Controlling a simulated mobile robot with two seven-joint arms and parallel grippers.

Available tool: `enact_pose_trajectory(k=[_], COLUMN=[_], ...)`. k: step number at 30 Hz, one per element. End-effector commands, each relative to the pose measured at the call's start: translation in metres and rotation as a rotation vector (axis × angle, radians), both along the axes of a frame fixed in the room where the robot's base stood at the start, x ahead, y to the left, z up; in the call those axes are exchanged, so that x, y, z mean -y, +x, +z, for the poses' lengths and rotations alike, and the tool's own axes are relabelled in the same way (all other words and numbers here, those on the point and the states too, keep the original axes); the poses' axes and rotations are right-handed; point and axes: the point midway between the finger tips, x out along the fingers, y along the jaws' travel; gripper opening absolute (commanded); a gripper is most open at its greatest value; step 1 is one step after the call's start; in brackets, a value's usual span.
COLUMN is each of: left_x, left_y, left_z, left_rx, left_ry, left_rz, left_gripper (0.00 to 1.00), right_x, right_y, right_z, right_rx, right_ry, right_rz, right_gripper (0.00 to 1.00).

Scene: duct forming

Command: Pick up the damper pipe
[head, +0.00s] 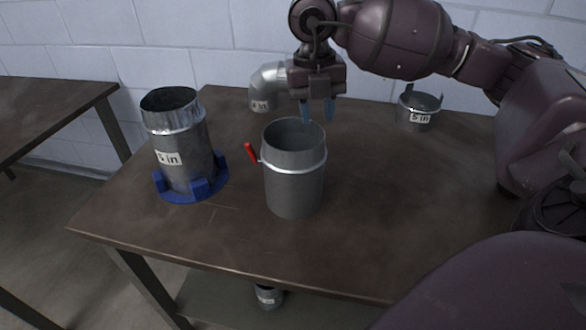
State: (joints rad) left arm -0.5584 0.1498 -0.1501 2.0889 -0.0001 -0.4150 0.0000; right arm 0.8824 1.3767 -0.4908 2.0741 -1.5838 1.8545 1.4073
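The damper pipe (293,190), a grey metal cylinder with a raised band and a red handle (251,153) on its left side, stands upright near the middle of the table. Its open top faces up. My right gripper (317,111) points down with two blue fingers set apart, and nothing shows between them. The fingertips appear at or just above the far right part of the pipe's rim; I cannot tell if they touch it. My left gripper is not in view.
A taller pipe labelled "5 in" (184,158) stands in a blue holder (190,195) on the left. A grey elbow (265,88) and a short "5 in" piece (419,108) sit at the back. Another piece (268,296) lies on the lower shelf. The table's (430,200) right side is clear.

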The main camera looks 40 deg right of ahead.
Motion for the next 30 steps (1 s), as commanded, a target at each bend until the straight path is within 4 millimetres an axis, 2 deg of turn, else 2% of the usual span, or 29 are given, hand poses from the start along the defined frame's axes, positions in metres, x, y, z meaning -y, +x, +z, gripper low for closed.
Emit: enact_pose_trajectory(k=[12, 20, 27, 30], left_x=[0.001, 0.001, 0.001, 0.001], left_y=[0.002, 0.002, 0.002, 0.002], left_z=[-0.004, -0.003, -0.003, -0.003], left_rx=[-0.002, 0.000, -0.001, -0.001], left_ry=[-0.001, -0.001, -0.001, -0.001], left_rz=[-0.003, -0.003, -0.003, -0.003], left_gripper=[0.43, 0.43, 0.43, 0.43], right_x=[0.003, 0.003, 0.003, 0.003], right_y=[-0.006, -0.006, -0.006, -0.006], right_z=[-0.048, -0.050, -0.050, -0.050], right_rx=[-0.004, 0.000, 0.000, 0.000], right_ry=[0.001, 0.000, 0.000, 0.000], right_rz=[0.001, 0.001, 0.001, 0.001], right_gripper=[0.34, 0.34, 0.00, 0.00])
